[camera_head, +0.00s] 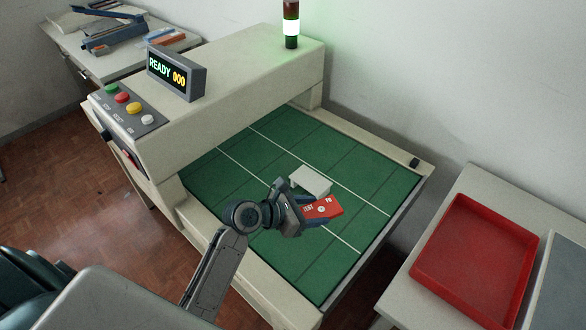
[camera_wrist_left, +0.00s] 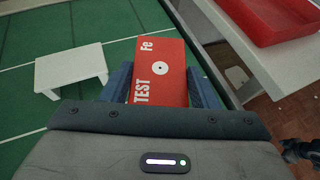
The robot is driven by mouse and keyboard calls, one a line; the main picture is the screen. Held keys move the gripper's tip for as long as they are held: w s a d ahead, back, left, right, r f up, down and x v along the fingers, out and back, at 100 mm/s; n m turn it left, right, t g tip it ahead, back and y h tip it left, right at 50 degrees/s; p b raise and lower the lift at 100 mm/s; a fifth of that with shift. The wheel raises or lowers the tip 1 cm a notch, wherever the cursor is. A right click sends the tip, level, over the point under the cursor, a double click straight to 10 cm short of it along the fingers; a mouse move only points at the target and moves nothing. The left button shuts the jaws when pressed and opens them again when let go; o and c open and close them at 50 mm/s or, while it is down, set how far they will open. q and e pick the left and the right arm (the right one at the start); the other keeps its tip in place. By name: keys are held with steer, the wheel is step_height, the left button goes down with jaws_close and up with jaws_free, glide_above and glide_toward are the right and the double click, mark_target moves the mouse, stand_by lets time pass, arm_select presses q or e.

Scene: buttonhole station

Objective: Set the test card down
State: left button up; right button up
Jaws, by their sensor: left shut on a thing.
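The red test card (camera_head: 323,209) is held between the blue fingers of my left gripper (camera_head: 309,212), above the green belt. In the left wrist view the card (camera_wrist_left: 160,72) shows the white words "TEST" and "Fe" and a white disc with a dark centre. The left gripper (camera_wrist_left: 164,90) is shut on the card's sides. I cannot tell the exact gap between card and belt.
A small white stand (camera_head: 311,181) is on the green belt (camera_head: 375,182), beside the card. The machine's display (camera_head: 175,72) reads "READY 000", with coloured buttons nearby. The signal lamp (camera_head: 291,28) glows white-green. A red tray (camera_head: 475,260) sits on the right table.

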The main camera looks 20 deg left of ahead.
arm_select(q)
steer(key=shift+w, duration=0.15)
steer(key=p, duration=0.2)
glide_above(303, 182)
steer(key=shift+f, duration=0.9)
step_height(303, 182, down, 3)
steer(key=shift+r, duration=0.15)
steer(key=shift+f, duration=0.4)
steer(key=shift+f, duration=0.1)
steer(key=o, duration=1)
steer(key=shift+b+v, duration=0.45)
steer(key=shift+v, duration=5.55)
